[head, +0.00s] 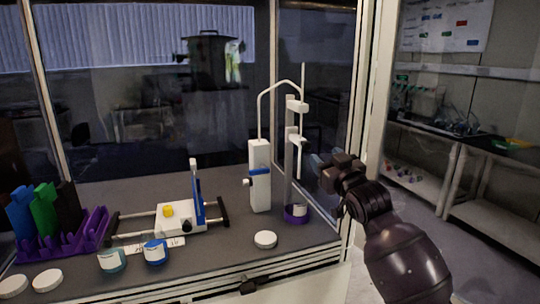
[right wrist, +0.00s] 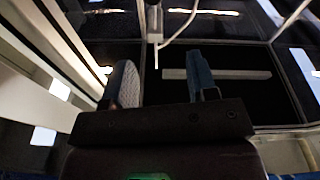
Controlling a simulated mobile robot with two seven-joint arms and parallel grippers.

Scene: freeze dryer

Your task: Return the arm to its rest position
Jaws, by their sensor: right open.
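My right gripper (head: 317,161) is open and empty in the head view. It is at the right side of the fume hood opening, in front of and to the right of a white and grey stand (head: 289,150). In the right wrist view its two fingers (right wrist: 160,82) are apart with nothing between them. My right arm comes in from the lower right. My left gripper does not show in either view.
A white device (head: 259,175) with a bent tube stands beside the stand. A purple rack (head: 70,243), two labelled jars (head: 155,252), a small white instrument (head: 176,222) and several white lids (head: 265,239) are on the hood floor. The hood frame (head: 364,120) is close to my arm.

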